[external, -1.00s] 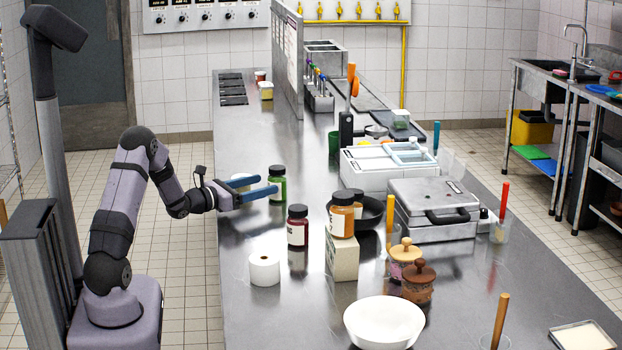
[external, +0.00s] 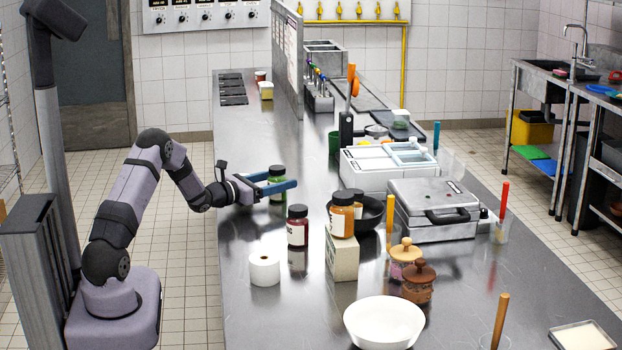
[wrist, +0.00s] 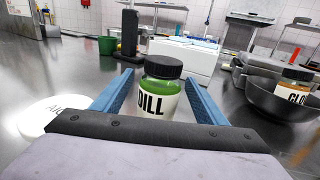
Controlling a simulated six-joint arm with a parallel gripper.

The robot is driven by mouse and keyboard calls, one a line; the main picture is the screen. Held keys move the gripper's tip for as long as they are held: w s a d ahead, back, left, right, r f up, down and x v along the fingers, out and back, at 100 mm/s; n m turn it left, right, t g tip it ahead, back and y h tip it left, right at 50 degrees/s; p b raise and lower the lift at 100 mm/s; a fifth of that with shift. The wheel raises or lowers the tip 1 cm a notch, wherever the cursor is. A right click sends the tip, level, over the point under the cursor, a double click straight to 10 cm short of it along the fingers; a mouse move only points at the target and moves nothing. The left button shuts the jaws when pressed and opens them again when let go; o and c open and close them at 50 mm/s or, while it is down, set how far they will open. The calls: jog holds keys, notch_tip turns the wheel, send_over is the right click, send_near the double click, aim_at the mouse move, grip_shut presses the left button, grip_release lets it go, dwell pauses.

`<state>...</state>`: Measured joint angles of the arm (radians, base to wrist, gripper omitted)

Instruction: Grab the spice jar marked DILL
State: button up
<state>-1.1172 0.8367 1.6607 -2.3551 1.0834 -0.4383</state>
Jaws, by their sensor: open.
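The DILL jar (wrist: 156,105) has a black lid, green contents and a white label reading DILL. It stands upright on the steel counter. In the wrist view it is between the two blue fingers of my gripper (wrist: 157,92), with a gap visible on its right side. In the external view the green jar (external: 277,174) is partly covered by the near finger of my gripper (external: 283,182). My gripper is open, low over the counter and reaching to the right around the jar. The jar's lower part is hidden by my gripper body in the wrist view.
A dark red jar (external: 297,227) stands nearer the camera. An orange jar (external: 342,216) sits on a pale block (external: 342,255).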

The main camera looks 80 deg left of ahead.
jog(key=c, duration=1.3)
jog(key=shift+r, duration=0.1)
jog(key=shift+r+b, duration=0.75)
jog(key=shift+r, duration=4.3)
